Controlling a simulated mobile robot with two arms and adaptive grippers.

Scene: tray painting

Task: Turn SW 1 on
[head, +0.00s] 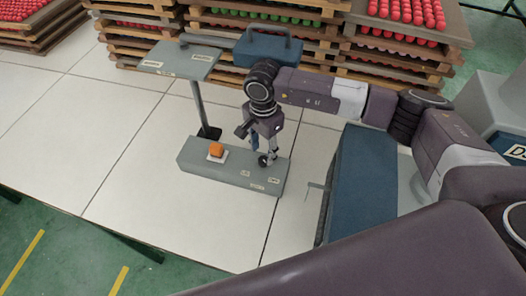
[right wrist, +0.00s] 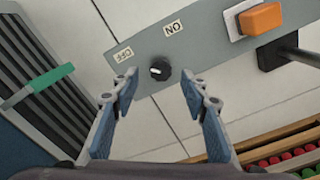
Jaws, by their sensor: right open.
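A grey control box (head: 205,163) lies on the white table in the head view. Its black rotary knob (right wrist: 160,71) shows in the right wrist view, with an ON label (right wrist: 173,28) and an OFF label (right wrist: 123,54) beyond it. A white mark on the knob lies on its left side, towards the OFF label. My right gripper (head: 267,158) is above the knob end of the box, pointing down. In the right wrist view its open fingers (right wrist: 158,84) stand on either side of the knob, apart from it. My left gripper is not in view.
An orange button (head: 216,149) on a white base sits on the box. A grey post with a flat top panel (head: 185,60) stands behind it. A blue case (head: 268,48) and stacked wooden trays (head: 125,40) are at the back. A blue-topped block (head: 362,185) stands right of the box.

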